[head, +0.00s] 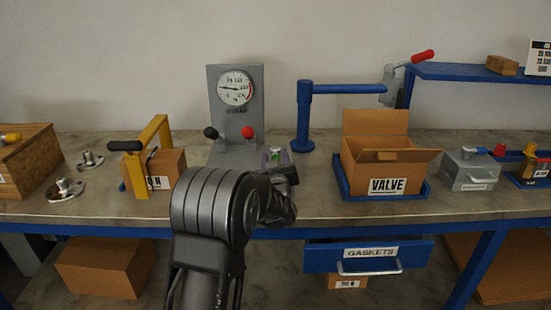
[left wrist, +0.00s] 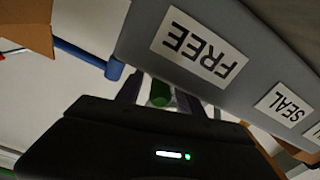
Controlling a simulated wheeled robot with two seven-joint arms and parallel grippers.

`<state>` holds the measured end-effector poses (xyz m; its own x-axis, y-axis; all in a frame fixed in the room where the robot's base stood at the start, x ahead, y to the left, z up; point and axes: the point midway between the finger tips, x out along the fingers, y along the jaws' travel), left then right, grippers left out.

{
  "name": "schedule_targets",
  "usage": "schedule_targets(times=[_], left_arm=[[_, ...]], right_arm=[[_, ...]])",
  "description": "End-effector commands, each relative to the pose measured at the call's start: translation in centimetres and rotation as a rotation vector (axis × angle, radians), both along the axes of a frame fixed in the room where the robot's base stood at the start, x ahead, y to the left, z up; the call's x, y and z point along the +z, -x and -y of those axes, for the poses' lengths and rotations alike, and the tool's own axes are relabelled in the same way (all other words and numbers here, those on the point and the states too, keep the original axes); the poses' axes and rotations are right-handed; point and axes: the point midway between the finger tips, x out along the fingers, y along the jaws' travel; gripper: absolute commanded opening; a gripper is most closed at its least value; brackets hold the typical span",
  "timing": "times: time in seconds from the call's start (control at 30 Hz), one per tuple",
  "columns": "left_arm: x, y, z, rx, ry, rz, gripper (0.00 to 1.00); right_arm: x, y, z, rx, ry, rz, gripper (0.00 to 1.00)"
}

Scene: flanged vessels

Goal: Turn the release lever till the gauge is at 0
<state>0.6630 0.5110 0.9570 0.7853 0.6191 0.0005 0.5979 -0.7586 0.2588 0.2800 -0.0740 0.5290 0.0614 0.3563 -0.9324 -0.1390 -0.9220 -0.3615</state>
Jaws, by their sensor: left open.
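The gauge (head: 235,88) is a round white dial on an upright grey panel (head: 236,118) at the back of the bench. Its needle points to the left; the numbers are too small to read surely. Below it stand a lever with a black knob (head: 211,133) and one with a red knob (head: 248,133); I cannot tell which is the release lever. My left gripper (head: 279,165) is open at the right of the panel's foot. In the left wrist view a green piece (left wrist: 160,93) shows between the open fingers (left wrist: 161,98), beside a grey surface labelled FREE (left wrist: 198,48) and SEAL.
A blue post with a side arm (head: 304,115) and an open VALVE carton (head: 388,165) stand to the right. A yellow frame with a black handle (head: 150,150) stands to the left. My own arm hides part of the bench front.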

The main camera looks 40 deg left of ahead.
Motion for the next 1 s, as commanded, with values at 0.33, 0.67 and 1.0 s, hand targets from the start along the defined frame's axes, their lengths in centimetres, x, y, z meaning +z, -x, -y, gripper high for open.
schedule_targets(times=[0.33,0.67,1.0], left_arm=[[-0.01,0.02,0.03,0.0,0.0,0.0,0.25],[0.0,0.03,0.05,0.0,0.0,0.0,0.0],[-0.01,0.02,0.05,0.0,0.0,0.0,0.0]], right_arm=[[0.0,0.0,0.01,0.0,0.0,0.0,0.5],[0.0,0.0,0.01,0.0,0.0,0.0,0.5],[0.0,0.0,0.01,0.0,0.0,0.0,0.5]])
